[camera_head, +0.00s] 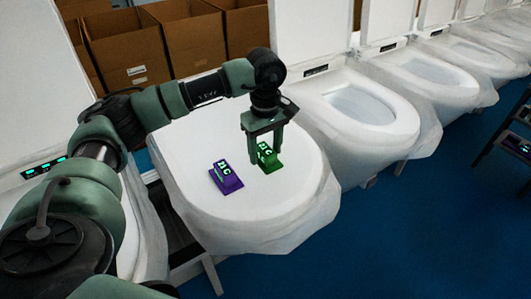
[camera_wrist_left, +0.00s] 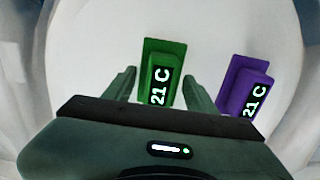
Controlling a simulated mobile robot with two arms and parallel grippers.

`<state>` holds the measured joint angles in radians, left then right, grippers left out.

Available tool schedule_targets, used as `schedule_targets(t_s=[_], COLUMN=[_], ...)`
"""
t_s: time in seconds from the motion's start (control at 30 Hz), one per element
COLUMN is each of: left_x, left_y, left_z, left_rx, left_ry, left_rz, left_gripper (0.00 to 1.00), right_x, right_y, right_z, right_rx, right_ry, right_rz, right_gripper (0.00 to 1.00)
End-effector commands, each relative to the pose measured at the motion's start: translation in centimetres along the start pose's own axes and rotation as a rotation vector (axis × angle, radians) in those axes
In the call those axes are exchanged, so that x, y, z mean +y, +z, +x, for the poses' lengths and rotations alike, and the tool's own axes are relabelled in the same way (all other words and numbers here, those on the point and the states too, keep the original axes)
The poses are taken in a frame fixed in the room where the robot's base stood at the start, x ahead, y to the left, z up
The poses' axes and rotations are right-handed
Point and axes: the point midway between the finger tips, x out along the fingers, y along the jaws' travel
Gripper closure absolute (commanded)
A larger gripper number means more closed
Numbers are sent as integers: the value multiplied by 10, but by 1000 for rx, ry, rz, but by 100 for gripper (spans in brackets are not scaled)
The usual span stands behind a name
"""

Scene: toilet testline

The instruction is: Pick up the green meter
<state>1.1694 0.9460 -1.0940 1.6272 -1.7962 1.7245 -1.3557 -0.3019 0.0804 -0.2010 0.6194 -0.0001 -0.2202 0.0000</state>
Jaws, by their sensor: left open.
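The green meter (camera_head: 268,158) stands on the closed white lid of the nearest toilet (camera_head: 185,150). It has a lit display, reading "21 C" in the left wrist view (camera_wrist_left: 162,75). My left gripper (camera_head: 264,150) is open, pointing down, right at the green meter. In the left wrist view its two fingers (camera_wrist_left: 160,90) lie on either side of the green meter, with a small gap visible on each side. My right gripper is in neither view.
A purple meter (camera_head: 226,178) stands on the same lid, just left of the green one; it also shows in the left wrist view (camera_wrist_left: 243,88). Open toilets (camera_head: 362,105) stand in a row to the right. Cardboard boxes (camera_head: 127,50) are behind. Blue floor (camera_head: 400,220) is clear in front.

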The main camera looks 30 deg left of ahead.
Motion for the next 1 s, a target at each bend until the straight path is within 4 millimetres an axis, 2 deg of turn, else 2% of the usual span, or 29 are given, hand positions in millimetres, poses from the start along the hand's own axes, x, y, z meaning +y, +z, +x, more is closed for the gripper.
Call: schedule_targets(t_s=[0.1,0.13,0.3,0.33,0.77,0.87,1.0], left_x=[0,0,0,0,1,2,2], left_y=[0,0,0,0,0,0,0], left_z=[0,0,0,0,-7,-17,-43], left_rx=[0,0,0,0,0,0,1], left_ry=[0,0,0,0,1,4,7], left_rz=[0,0,0,0,-1,-1,-1], left_gripper=[44,49,96,100,100,100,100], right_x=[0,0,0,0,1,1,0], right_y=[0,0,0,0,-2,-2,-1], right_z=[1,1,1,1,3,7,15], right_rx=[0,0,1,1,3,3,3], right_ry=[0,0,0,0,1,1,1], right_rz=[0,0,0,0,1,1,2], right_gripper=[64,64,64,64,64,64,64])
